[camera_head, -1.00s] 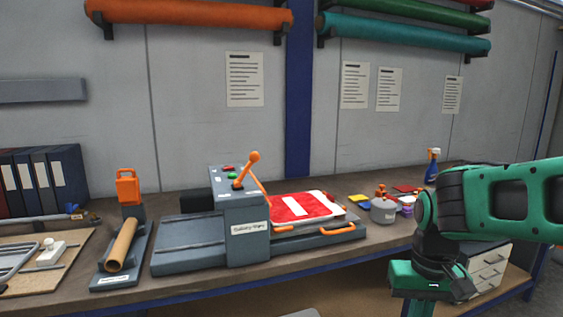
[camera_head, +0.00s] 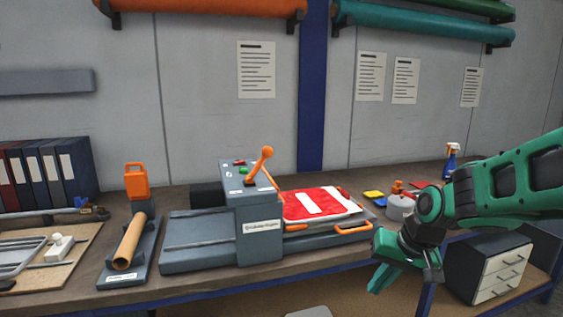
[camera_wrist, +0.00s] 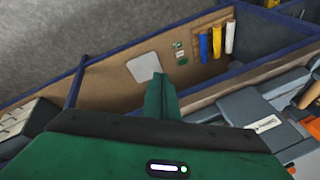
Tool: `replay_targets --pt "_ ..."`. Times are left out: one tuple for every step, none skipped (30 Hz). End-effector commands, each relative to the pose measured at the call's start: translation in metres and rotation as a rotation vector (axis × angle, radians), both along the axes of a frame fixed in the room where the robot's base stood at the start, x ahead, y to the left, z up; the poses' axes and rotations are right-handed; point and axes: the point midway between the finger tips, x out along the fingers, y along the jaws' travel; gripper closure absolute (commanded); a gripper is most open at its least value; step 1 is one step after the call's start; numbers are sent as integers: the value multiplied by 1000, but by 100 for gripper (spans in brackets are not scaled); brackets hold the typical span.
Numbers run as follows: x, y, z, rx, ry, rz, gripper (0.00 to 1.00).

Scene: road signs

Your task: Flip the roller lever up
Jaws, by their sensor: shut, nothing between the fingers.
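The roller machine (camera_head: 258,229) is a grey press on the workbench, with a bed running through it left to right. Its roller lever (camera_head: 261,164) is an orange arm with a ball end, leaning up and to the right from the top. A red sign with a white bar (camera_head: 317,204) lies on the bed right of the housing. My gripper (camera_head: 382,277) is in front of the bench's edge, right of the machine, apart from it. In the wrist view my gripper (camera_wrist: 160,92) shows green fingers shut together, empty. The machine (camera_wrist: 262,122) shows there at the right.
A cardboard roll (camera_head: 131,242) on a grey stand is left of the machine. A grey pot (camera_head: 401,208) and a spray bottle (camera_head: 451,160) stand to the right. A white drawer unit (camera_head: 497,270) is under the bench. Open air lies before the bench.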

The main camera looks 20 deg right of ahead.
Motion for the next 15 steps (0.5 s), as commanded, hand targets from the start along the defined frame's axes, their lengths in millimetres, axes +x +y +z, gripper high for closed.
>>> replay_targets --pt "31 13 1 64 -70 -5 100" --pt "49 24 4 108 -118 -10 100" --pt "72 37 10 174 -182 -20 100" --pt "89 47 17 228 -230 -30 100" --pt "104 56 24 286 -274 -43 100" --pt "124 67 35 369 -333 -66 100" --pt "138 75 45 434 -374 -86 100" --pt "151 82 55 504 -415 -107 100" --pt "166 89 70 600 -464 -140 100" --pt "177 91 82 671 -501 -167 100" --pt "186 93 94 743 -533 -195 100" --pt "197 93 110 837 -571 -233 100" --pt "204 92 121 903 -597 -263 100" --pt "210 90 131 969 -619 -292 100" --pt "217 84 144 1047 -647 -329 100"
